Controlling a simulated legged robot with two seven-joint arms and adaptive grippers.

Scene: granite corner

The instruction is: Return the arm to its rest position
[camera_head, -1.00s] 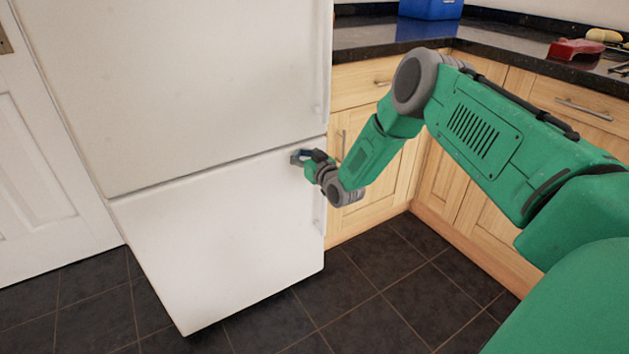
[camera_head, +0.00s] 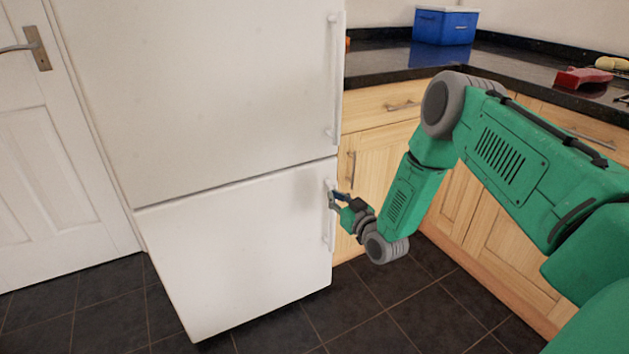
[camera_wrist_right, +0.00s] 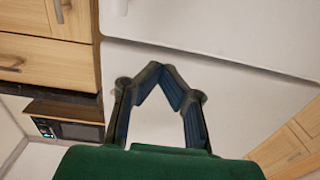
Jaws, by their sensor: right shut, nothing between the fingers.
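My right arm (camera_head: 510,145) is green with grey joints. It comes in from the right, bent at the elbow, with the forearm pointing down and left. My right gripper (camera_head: 333,198) is shut and empty. It sits in front of the right edge of the white fridge's lower door (camera_head: 240,250), overlapping the lower door handle (camera_head: 329,235); I cannot tell whether it touches. In the right wrist view the gripper's dark fingers (camera_wrist_right: 162,70) meet at their tips with nothing between them, and white panel fills the view behind them. My left gripper is not in view.
Wooden cabinets (camera_head: 375,150) and a dark counter (camera_head: 385,62) stand right of the fridge. A blue box (camera_head: 445,27) and a red object (camera_head: 583,77) lie on the counter. A white door (camera_head: 50,170) is at left. Dark floor tiles (camera_head: 380,310) are clear. A microwave (camera_wrist_right: 75,130) shows in the right wrist view.

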